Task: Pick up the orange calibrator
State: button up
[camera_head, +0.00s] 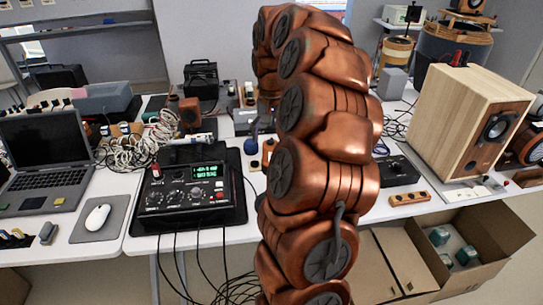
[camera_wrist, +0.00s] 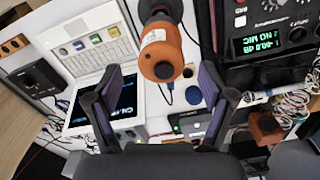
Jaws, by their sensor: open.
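The orange calibrator (camera_wrist: 161,49) is a short orange cylinder with a pale label and a dark round end, in the upper middle of the wrist view. My gripper (camera_wrist: 160,92) is open, with its two dark fingers spread wide and nothing between the pads. The calibrator lies beyond the fingertips, roughly centred on the gap and apart from both fingers. In the head view my copper-coloured arm covers the middle of the table, and I cannot make out the calibrator or the gripper there.
A white device with a lit screen (camera_wrist: 116,105) is by the left finger. A black meter box (camera_head: 190,190) stands left of my arm, with a laptop (camera_head: 45,155) and mouse (camera_head: 97,216) farther left. A wooden speaker (camera_head: 440,120) stands right. Cables (camera_wrist: 288,105) lie about.

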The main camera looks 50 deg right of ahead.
jog(key=shift+w+f+p, duration=0.1)
jog(key=shift+f+p, duration=0.75)
jog(key=shift+f, duration=1.55)
grip_shut()
jog(key=shift+r, duration=0.1)
jog(key=shift+r+b, duration=1.25)
jog(key=shift+r, duration=3.75)
jog(key=shift+a, duration=0.1)
